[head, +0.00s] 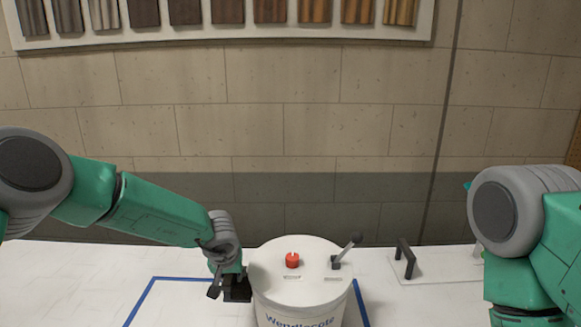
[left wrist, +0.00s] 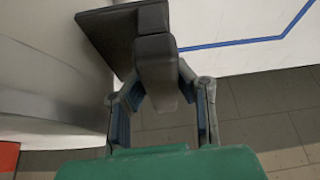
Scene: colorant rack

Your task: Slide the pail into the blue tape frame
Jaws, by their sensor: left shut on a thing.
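The white pail (head: 302,285) stands upright on the table, with a red cap and a small lever on its lid and lettering on its front. The blue tape frame (head: 148,297) shows left of the pail, with a short piece on its right. The pail hides part of the frame, and the near side is out of view. My left gripper (head: 228,286) is shut on a dark grip at the pail's left side. The left wrist view shows this grip (left wrist: 155,62) between the fingers, beside the pale pail wall (left wrist: 50,75). My right gripper is out of view.
A pale board (head: 440,266) with a black handle (head: 405,258) lies right of the pail. A rack of colour samples (head: 230,32) hangs on the tiled wall. The white table (head: 60,275) is clear at the left.

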